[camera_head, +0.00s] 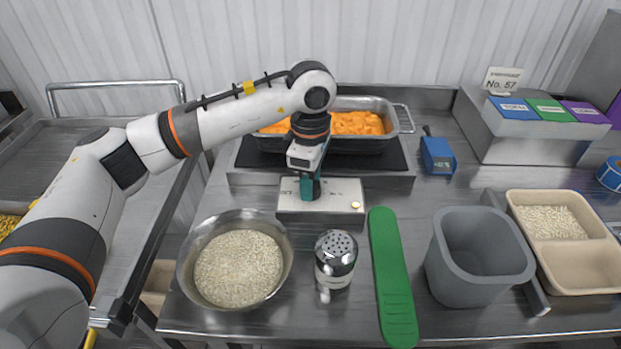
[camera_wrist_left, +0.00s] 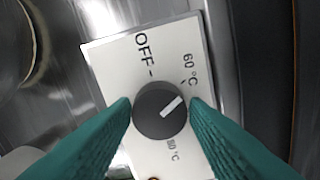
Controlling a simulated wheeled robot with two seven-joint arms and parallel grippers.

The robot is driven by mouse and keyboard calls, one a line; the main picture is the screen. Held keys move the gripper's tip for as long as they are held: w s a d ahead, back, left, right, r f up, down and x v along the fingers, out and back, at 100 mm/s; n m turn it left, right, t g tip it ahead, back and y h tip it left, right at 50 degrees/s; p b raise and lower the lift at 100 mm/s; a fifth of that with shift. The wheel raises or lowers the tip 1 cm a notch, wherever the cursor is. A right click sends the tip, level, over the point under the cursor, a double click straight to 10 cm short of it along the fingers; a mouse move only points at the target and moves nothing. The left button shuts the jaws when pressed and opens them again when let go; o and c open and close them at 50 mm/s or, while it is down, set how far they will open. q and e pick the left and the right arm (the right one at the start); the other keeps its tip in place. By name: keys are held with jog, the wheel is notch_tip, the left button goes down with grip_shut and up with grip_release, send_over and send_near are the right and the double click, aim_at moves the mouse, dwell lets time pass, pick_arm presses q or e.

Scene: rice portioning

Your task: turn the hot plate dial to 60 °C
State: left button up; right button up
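The hot plate's control box (camera_head: 335,208) sits in front of the black hot plate (camera_head: 402,175) in the head view. In the left wrist view its white panel (camera_wrist_left: 112,62) reads OFF, 60 °C and 80 °C around a dark grey dial (camera_wrist_left: 146,108). The dial's white pointer points to the upper right, near the 60 °C tick but a little on its 80 °C side. My left gripper (camera_head: 310,192) points down at the panel. Its teal fingers (camera_wrist_left: 161,108) are on both sides of the dial, seemingly touching it. My right gripper is out of view.
An orange-filled metal pan (camera_head: 400,118) stands on the hot plate. A rice bowl (camera_head: 190,262), a shaker (camera_head: 335,265) and a green strip (camera_head: 392,275) lie in front. A grey bin (camera_head: 455,270), beige tray (camera_head: 575,262) and blue device (camera_head: 438,155) are to the right.

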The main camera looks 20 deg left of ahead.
pick_arm(q)
jog(key=shift+o, duration=1.4)
jog(key=shift+r, duration=0.1)
notch_tip(320, 180, up, 12)
jog(key=b, duration=0.1)
